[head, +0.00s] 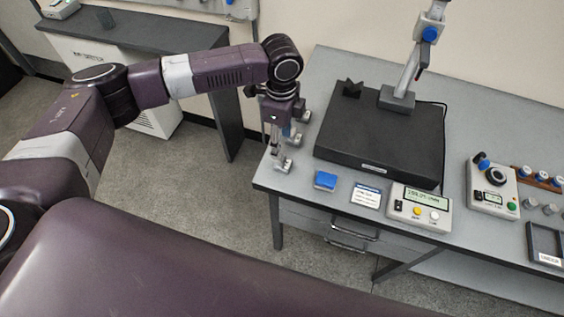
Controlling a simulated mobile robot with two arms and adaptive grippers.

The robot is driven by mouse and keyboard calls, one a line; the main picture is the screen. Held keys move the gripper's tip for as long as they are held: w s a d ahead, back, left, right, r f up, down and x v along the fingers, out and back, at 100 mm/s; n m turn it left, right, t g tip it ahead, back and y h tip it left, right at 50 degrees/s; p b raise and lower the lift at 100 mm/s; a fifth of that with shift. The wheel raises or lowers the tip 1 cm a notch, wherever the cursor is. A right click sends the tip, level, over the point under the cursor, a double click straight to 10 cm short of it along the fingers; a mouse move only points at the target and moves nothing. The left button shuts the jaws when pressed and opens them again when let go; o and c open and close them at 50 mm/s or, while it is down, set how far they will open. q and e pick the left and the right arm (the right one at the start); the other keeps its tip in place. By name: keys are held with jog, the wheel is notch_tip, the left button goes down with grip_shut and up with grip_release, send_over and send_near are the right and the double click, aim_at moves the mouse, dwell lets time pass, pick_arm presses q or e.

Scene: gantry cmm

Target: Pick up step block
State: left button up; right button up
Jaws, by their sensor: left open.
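A small dark notched block (352,89), which looks like the step block, sits at the back left of the black plate (340,151) on the grey bench. It is small in the head view, and its steps are hard to make out. My left gripper (291,140) points down over the bench's left end, to the left of the black plate. Its fingers are apart with nothing between them. It is apart from the dark block, which lies further back and to the right. My right gripper is out of view.
A grey stand with a blue knob (430,34) rises from the plate. A blue item (325,181), a label card (366,195), a display box (419,208) and a joystick box (492,187) line the bench's front. A tray (535,239) lies far right.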

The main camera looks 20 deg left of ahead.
aim_at(282, 160)
pick_arm(q)
jog(key=f+p, duration=0.1)
jog(key=f, duration=0.1)
jog(key=f+p, duration=0.1)
jog(key=f, duration=0.1)
jog(key=s+f+p, duration=0.1)
jog(key=f, duration=0.1)
jog(key=shift+d+f, duration=0.2)
jog(key=shift+f, duration=0.2)
jog(key=shift+w+f, duration=0.1)
jog(key=shift+f, duration=0.3)
jog(key=shift+c, duration=0.3)
grip_shut()
